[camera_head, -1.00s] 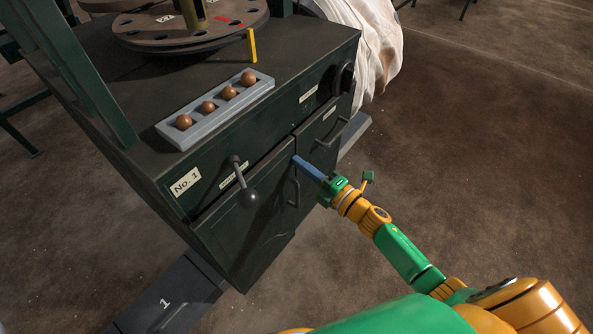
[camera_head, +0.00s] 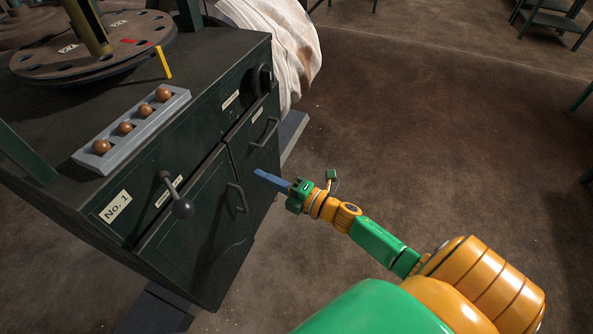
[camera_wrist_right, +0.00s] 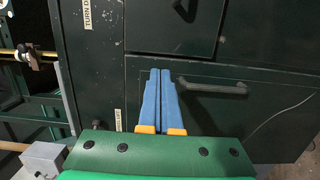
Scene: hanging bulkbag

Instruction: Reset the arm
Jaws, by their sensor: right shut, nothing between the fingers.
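My right gripper (camera_head: 258,173) has blue fingers that lie together, shut and empty. In the head view it points at the front of the dark green cabinet (camera_head: 215,265), near the right-hand door. In the right wrist view the blue fingers (camera_wrist_right: 160,75) lie side by side in front of a drawer or door panel with a dark bar handle (camera_wrist_right: 212,88) just to their right. Whether the fingertips touch the panel cannot be told. My right arm reaches in from the lower right. My left gripper is not in view.
The cabinet carries a grey tray (camera_head: 88,158) of several brown balls, a round holed plate (camera_head: 100,62) and a yellow upright strip (camera_head: 163,62). A ball-ended lever (camera_head: 182,207) juts from its front. A white bag (camera_head: 290,45) hangs behind.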

